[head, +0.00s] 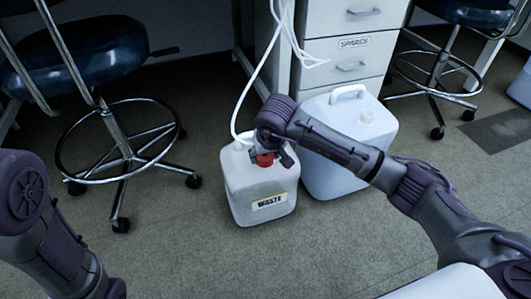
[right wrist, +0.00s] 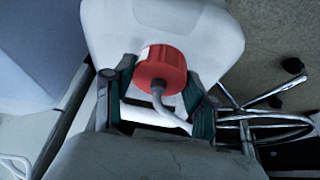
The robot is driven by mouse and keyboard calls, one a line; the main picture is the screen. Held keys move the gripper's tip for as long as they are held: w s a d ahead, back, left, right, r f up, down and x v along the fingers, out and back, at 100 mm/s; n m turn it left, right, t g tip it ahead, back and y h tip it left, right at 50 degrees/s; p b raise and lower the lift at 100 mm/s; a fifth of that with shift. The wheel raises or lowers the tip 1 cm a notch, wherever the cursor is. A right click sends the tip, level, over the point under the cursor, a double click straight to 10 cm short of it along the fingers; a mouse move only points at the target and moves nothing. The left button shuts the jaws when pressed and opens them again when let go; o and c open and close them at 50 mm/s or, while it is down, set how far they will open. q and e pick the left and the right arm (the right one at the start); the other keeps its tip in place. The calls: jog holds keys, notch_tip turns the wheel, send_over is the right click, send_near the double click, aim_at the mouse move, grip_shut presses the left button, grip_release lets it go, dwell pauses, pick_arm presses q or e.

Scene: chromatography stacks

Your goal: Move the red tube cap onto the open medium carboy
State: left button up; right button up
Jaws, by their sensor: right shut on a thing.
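The red tube cap (head: 265,160) is between the fingers of my right gripper (head: 276,152), at the top of the white carboy labelled WASTE (head: 243,205). In the right wrist view the cap (right wrist: 160,68) sits between the two dark green finger pads of the gripper (right wrist: 158,100), with a grey tube leading from it. The carboy's pale body (right wrist: 195,25) shows behind the cap. The gripper hides the neck, so I cannot tell whether the cap is seated on it. My left arm shows at the left edge, but its gripper is out of frame.
A larger white carboy (head: 350,160) with a handle and pale cap stands close on the right, partly behind my right arm. White tubing (head: 256,80) runs up past the drawer cabinet (head: 350,47). Wheeled stools (head: 115,150) stand left and back right. The front floor is clear.

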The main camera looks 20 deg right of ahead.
jog(key=o, duration=1.3)
jog(key=shift+c, duration=0.2)
jog(key=shift+o, duration=0.3)
jog(key=shift+o, duration=1.1)
